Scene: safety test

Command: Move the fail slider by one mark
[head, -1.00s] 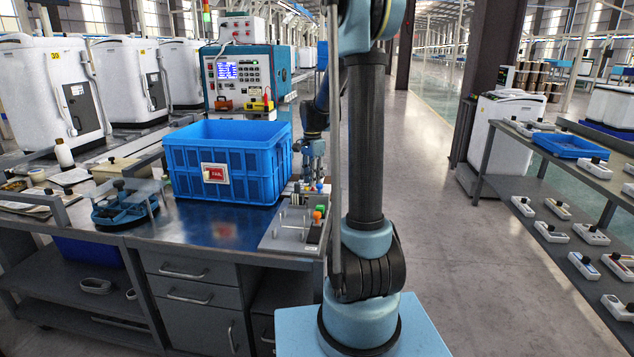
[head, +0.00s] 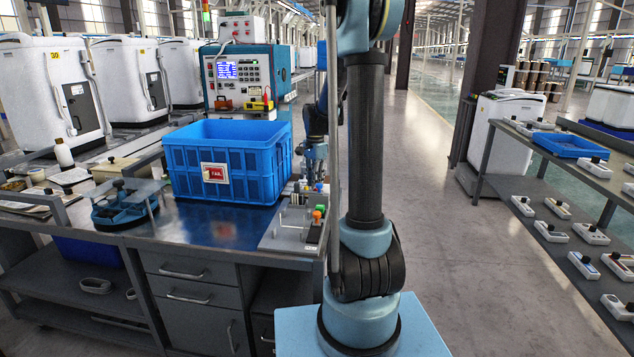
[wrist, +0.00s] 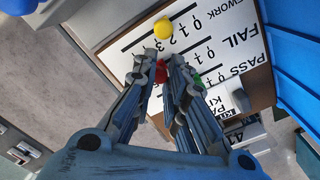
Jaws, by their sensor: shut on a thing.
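The slider panel (wrist: 228,58) is a white board with printed rows of numbered marks and the words FAIL and PASS. A yellow knob (wrist: 163,28) sits at one row, and a red knob (wrist: 160,72) lies between my fingertips. A green knob (wrist: 197,79) is partly hidden behind the right finger. My gripper (wrist: 165,62) is shut on the red knob, which is mostly covered by the fingers. The exact mark under the red knob cannot be read. In the head view my gripper (head: 316,168) is at the bench's right end, partly hidden by my arm.
A blue crate (head: 228,160) with a red FAIL label stands left of the panel; its blue wall (wrist: 292,45) is close on the right in the wrist view. A small board with orange and green knobs (head: 317,214) lies at the bench's front right corner.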

